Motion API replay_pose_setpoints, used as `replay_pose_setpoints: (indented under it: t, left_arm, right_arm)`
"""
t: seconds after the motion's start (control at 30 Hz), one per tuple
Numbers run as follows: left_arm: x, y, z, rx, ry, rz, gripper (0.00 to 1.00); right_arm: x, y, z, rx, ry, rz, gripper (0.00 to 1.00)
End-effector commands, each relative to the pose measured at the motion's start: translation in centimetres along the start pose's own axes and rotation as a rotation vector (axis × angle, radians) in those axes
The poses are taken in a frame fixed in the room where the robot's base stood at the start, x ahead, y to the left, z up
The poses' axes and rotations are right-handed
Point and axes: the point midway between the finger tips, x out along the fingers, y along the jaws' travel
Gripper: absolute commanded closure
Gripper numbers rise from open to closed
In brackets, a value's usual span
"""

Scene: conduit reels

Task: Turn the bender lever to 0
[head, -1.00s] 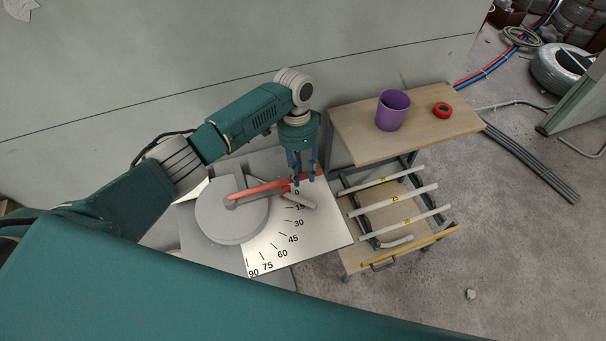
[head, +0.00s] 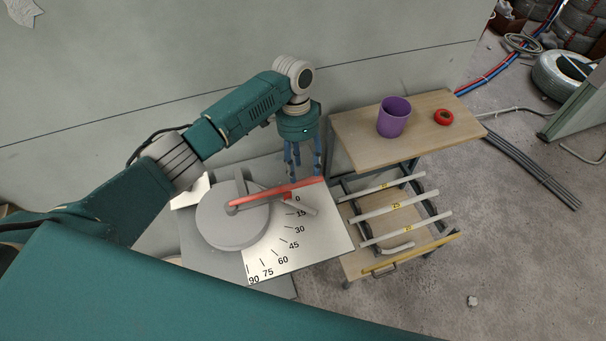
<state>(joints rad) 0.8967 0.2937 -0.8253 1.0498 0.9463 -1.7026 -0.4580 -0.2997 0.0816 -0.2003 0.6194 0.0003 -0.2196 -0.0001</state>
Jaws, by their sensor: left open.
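The bender's red lever (head: 268,192) runs from the hub of the round grey disc (head: 225,228) toward the upper right. It lies just above the printed 0 on the white angle plate (head: 325,232), near the 0 end of the scale. My left gripper (head: 305,178) is open, fingers pointing down, at the outer end of the lever. The fingertips are close to the lever; I cannot tell whether they touch it. A short grey pipe piece (head: 302,205) lies below the lever by the 0 mark. My right gripper is not in view.
A wooden table (head: 355,140) to the right holds a purple cup (head: 393,118) and a red tape roll (head: 443,117). Grey conduits (head: 535,170) lie on the floor. The wall is close behind my arm.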

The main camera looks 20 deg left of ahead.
Motion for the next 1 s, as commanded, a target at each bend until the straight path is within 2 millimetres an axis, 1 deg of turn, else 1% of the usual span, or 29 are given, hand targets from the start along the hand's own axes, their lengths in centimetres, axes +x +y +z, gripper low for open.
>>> replay_pose_setpoints:
  t: [0.03,0.2,0.3,0.4,0.57,1.0]
  left_arm:
    - [-1.3,-0.1,-0.1,0.001,0.004,-0.003,0.53]
    - [-4.8,-0.1,-0.1,0.001,0.004,-0.002,0.53]
    - [-6.2,-0.1,-0.1,0.0,0.003,-0.001,0.53]
    - [-7.2,-0.1,-0.1,-0.001,0.003,-0.001,0.53]
    - [-7.8,-0.1,0.0,-0.001,0.002,-0.001,0.53]
    - [-7.8,-0.1,0.0,-0.001,0.002,0.0,0.53]
  right_arm:
    - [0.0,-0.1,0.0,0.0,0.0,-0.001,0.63]
    - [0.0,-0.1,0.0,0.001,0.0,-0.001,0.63]
    - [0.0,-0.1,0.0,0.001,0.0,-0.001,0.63]
    - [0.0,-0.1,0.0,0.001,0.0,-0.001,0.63]
    - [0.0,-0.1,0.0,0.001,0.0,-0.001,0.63]
    - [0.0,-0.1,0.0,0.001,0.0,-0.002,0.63]
